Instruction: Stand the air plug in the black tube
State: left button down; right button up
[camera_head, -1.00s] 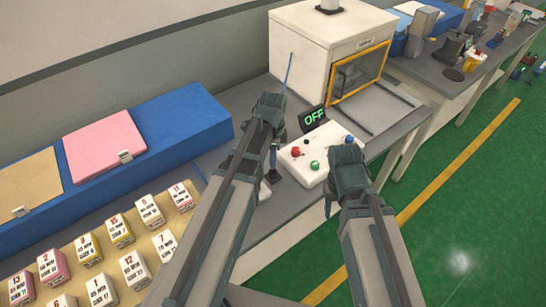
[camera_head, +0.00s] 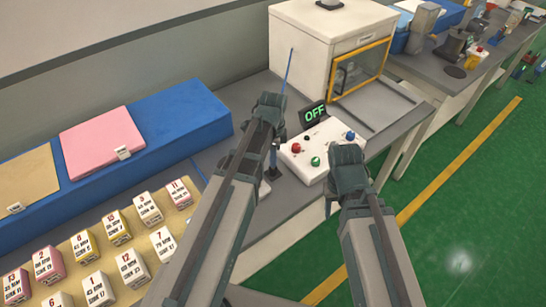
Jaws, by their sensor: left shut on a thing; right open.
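My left gripper (camera_head: 268,104) is above the bench, in front of the white machine. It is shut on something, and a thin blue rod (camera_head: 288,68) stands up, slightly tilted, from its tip. I cannot tell whether this rod is the air plug or part of it. A dark upright post (camera_head: 273,160) shows just beside my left arm, partly hidden. I cannot tell whether it is the black tube. My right gripper (camera_head: 346,155) is open at the right edge of the white button panel (camera_head: 322,146), apart from the rod.
The white machine (camera_head: 309,45) with a yellow-framed window stands behind the grippers. An OFF display (camera_head: 314,114) sits behind the button panel. Several numbered boxes (camera_head: 128,264) stand at lower left, below a long blue case (camera_head: 178,127). Green floor lies to the right.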

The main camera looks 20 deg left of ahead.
pick_arm(q)
jog(key=shift+f+b, duration=1)
jog(key=shift+f, duration=0.1)
jog(key=c, duration=0.6)
grip_release()
jog(key=shift+r, duration=0.1)
notch_tip(320, 180, up, 14)
jog(key=p, duration=1.4)
jog(key=shift+f, duration=0.2)
jog(key=s+d+f+n+b, duration=0.3)
jog(key=s+d+n, duration=0.2)
jog(key=s, duration=0.2)
jog(key=s+d+f+n+y+b, duration=0.1)
jog(key=s+d+f+n+b, duration=0.2)
jog(key=s+d+n, duration=0.2)
jog(key=shift+s+d+n, duration=0.25)
jog(key=shift+s+n, duration=0.25)
jog(key=shift+s, duration=0.65)
